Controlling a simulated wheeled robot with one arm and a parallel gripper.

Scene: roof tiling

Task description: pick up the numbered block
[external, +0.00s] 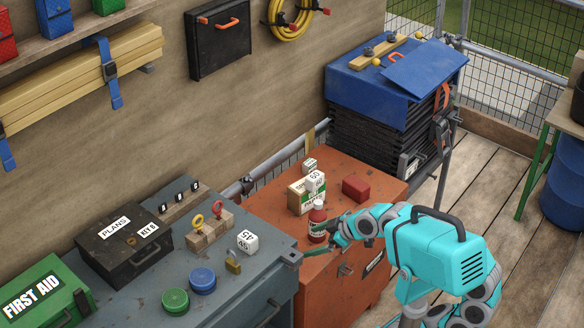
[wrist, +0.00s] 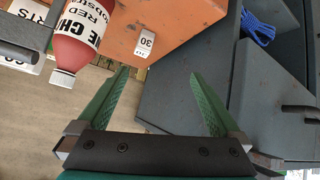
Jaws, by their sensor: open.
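Three white blocks show in the external view. One marked 60 (external: 315,181) sits on a small box on the orange cabinet, a smaller one (external: 310,165) is behind it, and one with dark numbers (external: 247,242) is on the grey cabinet. My gripper (external: 326,246) is low at the front edge of the orange cabinet, beside the red bottle (external: 317,224). In the wrist view its green fingers (wrist: 160,74) are spread with nothing between them. A small white piece marked 30 (wrist: 145,42) lies beyond the fingertips; I cannot tell which block it is.
The red bottle (wrist: 80,38) is close to my left finger in the wrist view. A red block-like item (external: 356,188) stands on the orange cabinet (external: 275,205). A padlock (external: 233,262), blue tin (external: 203,281) and green tin (external: 175,301) stand on the grey cabinet.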

